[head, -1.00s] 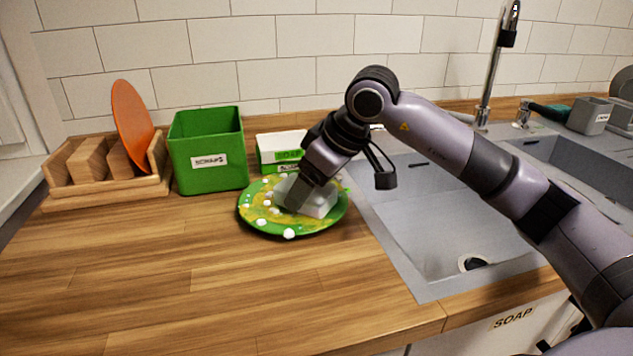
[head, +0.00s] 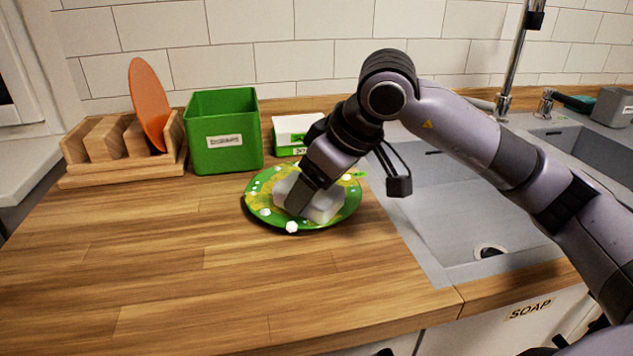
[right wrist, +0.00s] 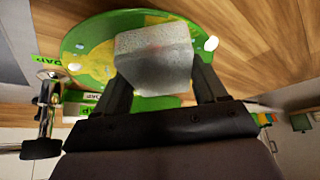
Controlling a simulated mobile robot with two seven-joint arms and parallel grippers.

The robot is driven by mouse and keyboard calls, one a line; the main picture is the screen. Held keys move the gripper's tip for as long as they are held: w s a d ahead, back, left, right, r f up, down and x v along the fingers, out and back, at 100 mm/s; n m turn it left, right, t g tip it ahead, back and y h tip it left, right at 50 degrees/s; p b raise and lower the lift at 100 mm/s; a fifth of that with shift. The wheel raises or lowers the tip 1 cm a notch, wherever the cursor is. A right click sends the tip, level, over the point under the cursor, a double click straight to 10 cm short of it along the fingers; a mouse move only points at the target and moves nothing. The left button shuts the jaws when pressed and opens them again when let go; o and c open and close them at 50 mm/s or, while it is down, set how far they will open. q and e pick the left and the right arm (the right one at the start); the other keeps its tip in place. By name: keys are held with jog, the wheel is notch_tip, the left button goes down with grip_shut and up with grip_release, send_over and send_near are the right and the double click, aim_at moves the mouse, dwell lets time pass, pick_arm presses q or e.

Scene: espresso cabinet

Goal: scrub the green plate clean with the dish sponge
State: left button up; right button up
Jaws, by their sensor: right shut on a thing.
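The green plate (head: 257,214) lies on the wooden counter in the head view, left of the sink. It carries yellow smears and several white foam blobs. My right gripper (head: 298,205) reaches down over the plate and is shut on the dish sponge (head: 323,207), a pale grey-white block resting on or just above the plate's middle. In the right wrist view the sponge (right wrist: 153,58) sits between the two fingers, with the plate (right wrist: 105,28) behind it. The plate under the sponge is hidden. My left gripper is not in view.
A green bin (head: 226,135) and a white-green soap box (head: 290,132) stand behind the plate. A wooden rack (head: 110,160) holds an orange plate (head: 149,104) at the left. The grey sink (head: 440,215) lies to the right. The front counter is clear.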

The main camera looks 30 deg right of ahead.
jog(key=shift+s+a+r+b, duration=0.1)
jog(key=shift+s+a+b, duration=0.55)
jog(key=shift+s+a, duration=1.75)
jog(key=shift+w+a, duration=0.95)
jog(key=shift+w, duration=0.1)
jog(key=shift+w+d+b, duration=0.45)
jog(key=shift+w+d, duration=0.3)
jog(key=shift+w, duration=0.05)
jog(key=shift+w+d, duration=1.55)
jog(key=shift+d, duration=0.15)
jog(key=shift+w+d+f, duration=0.2)
jog(key=shift+w+d, duration=0.95)
jog(key=shift+d, duration=0.05)
jog(key=shift+w+d+p, duration=0.5)
jog(key=shift+w+d, duration=0.65)
jog(key=shift+d, duration=0.15)
jog(key=shift+r, duration=0.2)
jog(key=shift+r+p, duration=2.35)
jog(key=shift+r, duration=0.6)
